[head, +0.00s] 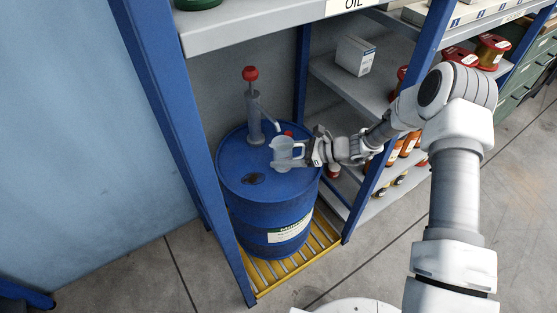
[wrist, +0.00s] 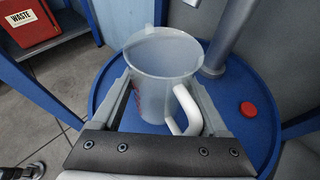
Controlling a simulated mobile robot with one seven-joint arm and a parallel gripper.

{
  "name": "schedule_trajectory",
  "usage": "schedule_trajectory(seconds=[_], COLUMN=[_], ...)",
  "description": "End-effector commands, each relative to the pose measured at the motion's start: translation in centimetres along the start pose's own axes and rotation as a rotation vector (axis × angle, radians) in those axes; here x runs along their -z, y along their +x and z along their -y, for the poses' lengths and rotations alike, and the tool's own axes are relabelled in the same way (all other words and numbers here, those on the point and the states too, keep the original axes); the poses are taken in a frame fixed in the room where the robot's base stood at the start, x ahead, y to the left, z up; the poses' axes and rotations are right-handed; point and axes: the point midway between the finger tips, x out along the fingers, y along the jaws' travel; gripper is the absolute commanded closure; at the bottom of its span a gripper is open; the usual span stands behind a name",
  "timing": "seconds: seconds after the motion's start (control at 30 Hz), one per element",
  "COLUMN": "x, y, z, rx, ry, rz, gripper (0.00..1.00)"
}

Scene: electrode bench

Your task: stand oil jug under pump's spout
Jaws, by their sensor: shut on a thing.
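The oil jug (head: 284,153) is a translucent grey jug with a handle. It is upright over the blue drum's top (head: 232,160), and I cannot tell whether it touches the lid. My gripper (head: 305,152) is shut on the jug from the right. In the wrist view the jug (wrist: 162,65) sits between the two fingers (wrist: 160,108), its handle towards the camera at right. The hand pump (head: 254,120) with a red knob stands on the drum lid, and its spout (head: 271,119) slants down to the right, close above the jug. In the wrist view the pump's grey tube (wrist: 228,35) rises right of the jug.
Blue rack posts (head: 165,90) flank the drum, and a shelf (head: 260,25) spans above it. The drum stands on a yellow grate (head: 325,232). A red cap (wrist: 249,109) is on the lid. A red waste bin (wrist: 28,22) shows at the wrist view's upper left.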

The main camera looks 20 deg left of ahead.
Motion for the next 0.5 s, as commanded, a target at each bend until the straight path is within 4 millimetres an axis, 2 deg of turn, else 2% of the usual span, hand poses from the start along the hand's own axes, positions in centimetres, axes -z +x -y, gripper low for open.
schedule_trajectory(seconds=[0.1,0.27,0.5], x=[-0.4,-0.4,2.5], y=[1.3,1.8,3.0], z=[1.2,1.7,1.8], rx=[-0.001,0.000,-0.001], ry=[-0.002,0.001,0.001], rz=[0.000,0.000,-0.001], gripper=[0.79,0.79,0.79])
